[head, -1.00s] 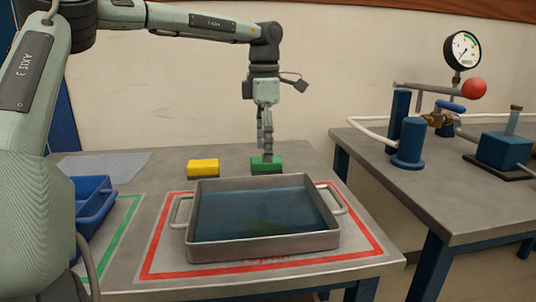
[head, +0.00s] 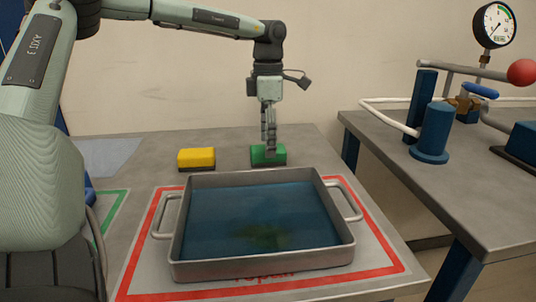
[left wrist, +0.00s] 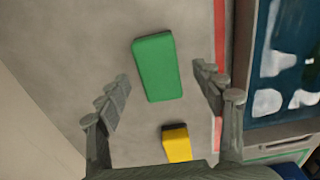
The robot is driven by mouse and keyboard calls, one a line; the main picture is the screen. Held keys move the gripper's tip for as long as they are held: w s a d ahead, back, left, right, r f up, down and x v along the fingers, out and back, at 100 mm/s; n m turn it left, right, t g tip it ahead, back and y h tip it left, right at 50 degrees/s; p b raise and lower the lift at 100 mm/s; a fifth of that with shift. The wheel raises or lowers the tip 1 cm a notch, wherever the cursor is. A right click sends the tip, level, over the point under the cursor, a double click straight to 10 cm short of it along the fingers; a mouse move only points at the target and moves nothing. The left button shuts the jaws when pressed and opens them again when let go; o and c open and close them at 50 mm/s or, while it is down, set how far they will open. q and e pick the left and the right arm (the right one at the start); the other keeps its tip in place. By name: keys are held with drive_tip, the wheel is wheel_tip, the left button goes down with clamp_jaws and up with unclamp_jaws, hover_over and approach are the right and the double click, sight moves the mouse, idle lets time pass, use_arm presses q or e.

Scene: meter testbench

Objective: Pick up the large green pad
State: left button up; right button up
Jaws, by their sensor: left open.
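The large green pad (head: 258,157) lies on the grey table behind the metal pan. My left gripper (head: 270,149) points down over it, its fingers covering part of the pad in the head view. In the left wrist view the green pad (left wrist: 158,68) lies between the open, spread fingers of the left gripper (left wrist: 163,77), with space on both sides. I see no finger touching it. The gripper's exact height above the pad is hard to tell. My right gripper is not in view.
A yellow pad (head: 196,157) with a dark underside lies left of the green one. A metal pan (head: 262,270) of bluish liquid stands in front, inside a red outline. A second table (head: 480,215) at the right bears a gauge (head: 494,25) and a red-knobbed lever.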

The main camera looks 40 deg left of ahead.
use_arm(q)
wheel_tip(320, 180, down, 2)
drive_tip(key=shift+f, duration=0.25)
drive_tip(key=c, duration=1.2)
wheel_tip(320, 180, up, 10)
drive_tip(key=shift+r, duration=0.1)
drive_tip(key=shift+c, duration=0.2)
